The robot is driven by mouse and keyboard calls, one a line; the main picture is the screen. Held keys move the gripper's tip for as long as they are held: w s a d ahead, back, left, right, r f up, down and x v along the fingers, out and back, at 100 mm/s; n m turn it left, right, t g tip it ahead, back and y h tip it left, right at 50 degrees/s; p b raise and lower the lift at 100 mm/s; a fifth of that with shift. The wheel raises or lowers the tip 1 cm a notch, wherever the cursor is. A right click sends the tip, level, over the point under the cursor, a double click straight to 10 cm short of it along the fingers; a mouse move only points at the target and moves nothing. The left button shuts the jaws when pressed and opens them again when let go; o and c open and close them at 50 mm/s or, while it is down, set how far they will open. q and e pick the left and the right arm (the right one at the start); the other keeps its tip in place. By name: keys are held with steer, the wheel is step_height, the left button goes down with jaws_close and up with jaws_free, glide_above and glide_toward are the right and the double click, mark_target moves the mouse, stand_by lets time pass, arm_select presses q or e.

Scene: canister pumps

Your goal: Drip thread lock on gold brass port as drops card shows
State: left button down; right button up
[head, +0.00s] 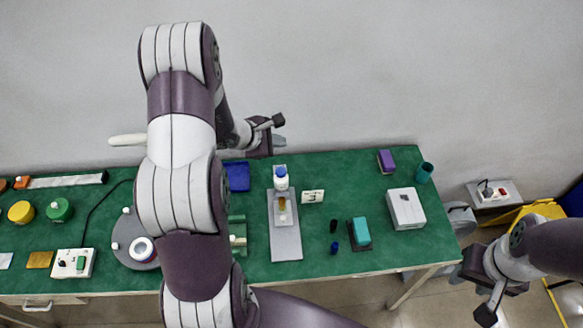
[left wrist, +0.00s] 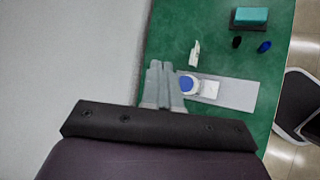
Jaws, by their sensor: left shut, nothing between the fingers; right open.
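A white bottle with a blue cap (head: 281,180) stands at the far end of a grey plate (head: 286,245); the bottle's cap also shows in the left wrist view (left wrist: 188,84). The gold brass port (head: 282,203) stands on the plate just in front of the bottle. A small white card (head: 313,197) with dark marks stands to the right; its marks are too small to read. My left gripper (head: 279,143) is shut and empty, behind the bottle and apart from it. Its fingers (left wrist: 160,83) point toward the bench. My right gripper (head: 486,300) is open and empty, off the bench's right side.
A teal block on a dark base (head: 361,232), a dark blue small item (head: 334,248) and a white box (head: 406,208) are to the right. A blue tray (head: 237,176) is left of the bottle. My left arm hides part of the bench's left half.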

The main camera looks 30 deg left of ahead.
arm_select(q)
steer(key=shift+s, duration=0.15)
steer(key=b, duration=0.5)
glide_above(279, 173)
step_height(279, 173, down, 8)
steer(key=shift+a+r, duration=0.1)
steer(key=shift+f+b, duration=0.5)
steer(key=shift+b, duration=0.1)
stand_by(1.5)
steer(key=shift+f+b, duration=0.4)
steer(key=shift+b, duration=0.35)
steer(key=shift+f+b, duration=0.65)
steer(key=shift+b, duration=0.2)
stand_by(0.5)
steer(key=shift+r, duration=0.1)
steer(key=shift+r+p, duration=0.55)
steer(key=shift+r, duration=0.45)
steer(key=shift+r, duration=0.1)
